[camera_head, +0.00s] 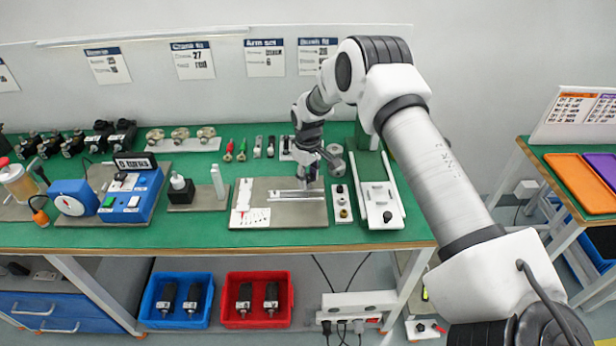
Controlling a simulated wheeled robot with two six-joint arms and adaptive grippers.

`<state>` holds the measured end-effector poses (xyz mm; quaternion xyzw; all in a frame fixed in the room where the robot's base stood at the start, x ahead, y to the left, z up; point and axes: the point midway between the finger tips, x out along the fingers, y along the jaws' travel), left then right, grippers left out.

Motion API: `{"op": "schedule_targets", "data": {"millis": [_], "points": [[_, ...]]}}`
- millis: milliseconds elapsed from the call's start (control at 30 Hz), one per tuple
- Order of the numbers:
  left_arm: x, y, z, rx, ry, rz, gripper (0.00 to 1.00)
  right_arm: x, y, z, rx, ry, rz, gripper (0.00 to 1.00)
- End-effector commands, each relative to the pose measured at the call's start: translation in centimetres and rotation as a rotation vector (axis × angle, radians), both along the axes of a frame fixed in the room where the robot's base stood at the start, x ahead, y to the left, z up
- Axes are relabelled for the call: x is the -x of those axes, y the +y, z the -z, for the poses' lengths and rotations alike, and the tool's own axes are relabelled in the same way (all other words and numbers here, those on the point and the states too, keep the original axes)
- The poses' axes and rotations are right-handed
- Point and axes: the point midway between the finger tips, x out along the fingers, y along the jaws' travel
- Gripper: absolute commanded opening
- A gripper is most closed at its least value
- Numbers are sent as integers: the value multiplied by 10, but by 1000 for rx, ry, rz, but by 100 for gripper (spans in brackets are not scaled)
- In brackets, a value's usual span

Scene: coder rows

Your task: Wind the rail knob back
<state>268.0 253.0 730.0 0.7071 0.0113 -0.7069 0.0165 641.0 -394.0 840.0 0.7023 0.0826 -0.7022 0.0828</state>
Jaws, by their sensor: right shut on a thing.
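The grey base plate (262,215) with a metal rail (297,195) lies on the green bench in the middle of the view. My right arm comes in from the right, and its gripper (310,178) points down at the right part of the rail. Its fingers are closed low over the rail, on the rail knob as far as I can tell. The knob itself is hidden by the fingers and too small to make out. My left gripper is not in view.
A white card (243,198) sits on the plate's left side. Right of the plate are a narrow strip of small round parts (342,203) and a white slide unit (380,205). A blue box (130,195) stands left. Several tools lie behind; the bench front edge is clear.

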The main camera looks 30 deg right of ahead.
Motion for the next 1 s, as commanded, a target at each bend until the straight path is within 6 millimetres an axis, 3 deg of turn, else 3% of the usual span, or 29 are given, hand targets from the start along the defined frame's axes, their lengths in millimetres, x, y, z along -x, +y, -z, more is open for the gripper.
{"op": "schedule_targets", "data": {"millis": [400, 433, 500, 833, 1000], "points": [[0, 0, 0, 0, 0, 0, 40, 2, 0, 2, -1, 5, -1, 2], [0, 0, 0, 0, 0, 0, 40, 2, 0, 2, -1, 5, -1, 44], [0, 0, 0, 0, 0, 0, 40, 2, 0, 2, -1, 4, -1, 63], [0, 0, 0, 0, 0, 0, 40, 0, 0, -2, 0, 0, 0, 63], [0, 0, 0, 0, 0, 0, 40, -1, 0, -28, -1, -3, 1, 63]]}}
